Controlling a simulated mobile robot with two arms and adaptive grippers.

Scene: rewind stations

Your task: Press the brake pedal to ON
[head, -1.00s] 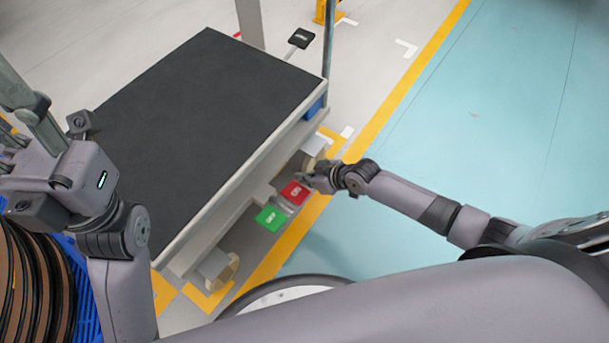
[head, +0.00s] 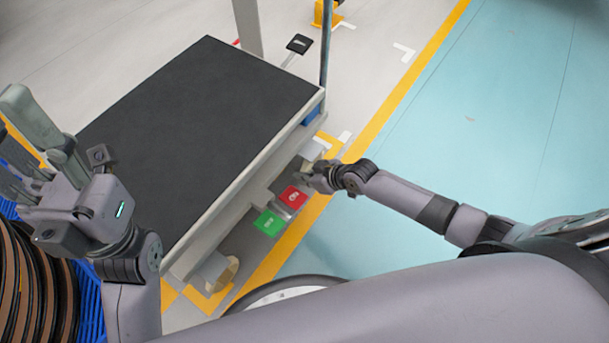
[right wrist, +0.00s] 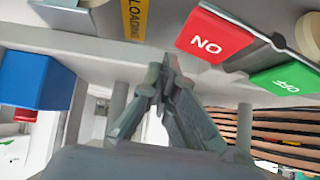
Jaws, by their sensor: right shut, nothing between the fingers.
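The red ON pedal (head: 291,197) and the green OFF pedal (head: 269,223) sit side by side low at the station's front edge. They also show in the right wrist view, the red one (right wrist: 213,38) at top and the green one (right wrist: 290,78) at right. My right gripper (head: 303,176) is shut and empty just beyond the red pedal. In the right wrist view its closed fingertips (right wrist: 165,65) are left of and below the red pedal, with a visible gap. I cannot tell how far either pedal is pressed. My left gripper (head: 12,130) is open at the left edge.
The dark-topped station (head: 200,130) fills the centre left, above the pedals. A blue box (right wrist: 36,80) is left of the right fingers. Brown coiled reels (head: 30,275) stand at lower left. The blue-green floor (head: 500,130) at right is clear.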

